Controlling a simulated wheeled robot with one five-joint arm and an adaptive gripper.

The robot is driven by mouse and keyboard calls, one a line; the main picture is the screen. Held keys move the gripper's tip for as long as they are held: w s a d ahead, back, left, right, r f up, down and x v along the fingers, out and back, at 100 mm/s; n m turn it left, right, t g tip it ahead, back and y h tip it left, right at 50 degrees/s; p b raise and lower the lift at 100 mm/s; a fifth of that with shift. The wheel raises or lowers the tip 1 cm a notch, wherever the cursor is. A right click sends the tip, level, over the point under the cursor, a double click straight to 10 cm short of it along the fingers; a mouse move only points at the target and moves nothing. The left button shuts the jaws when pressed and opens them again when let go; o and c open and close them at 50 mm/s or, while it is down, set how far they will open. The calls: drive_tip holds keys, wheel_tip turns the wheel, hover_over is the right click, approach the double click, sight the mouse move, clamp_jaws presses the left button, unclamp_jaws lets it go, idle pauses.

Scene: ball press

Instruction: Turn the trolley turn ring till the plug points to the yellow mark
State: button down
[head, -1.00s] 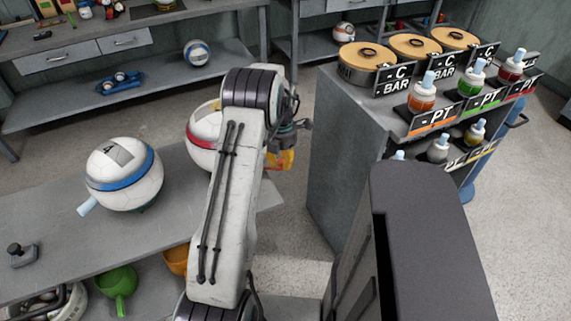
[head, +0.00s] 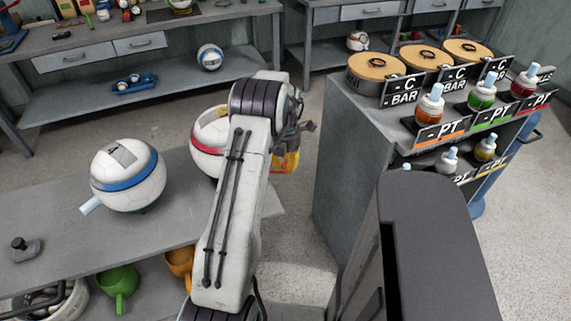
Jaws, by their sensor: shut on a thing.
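A white ball with a blue band (head: 128,175) sits on a dark green base on the grey bench top at left. Its pale blue plug (head: 91,206) points to the lower left. A white ball with a red band (head: 207,140) stands farther right, partly hidden behind my arm. My gripper (head: 287,160) is at the far end of my arm, just right of this ball. A yellow-orange part shows there. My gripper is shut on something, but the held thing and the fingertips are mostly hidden. I cannot make out the turn ring or the yellow mark.
Green (head: 119,282) and orange (head: 180,262) cups are under the bench top. A shelved workbench (head: 130,85) runs along the back.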

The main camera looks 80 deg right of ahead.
drive_tip(key=c, duration=1)
unclamp_jaws()
wheel_tip(320, 180, up, 12)
drive_tip(key=shift+f, duration=0.1)
idle(0.6)
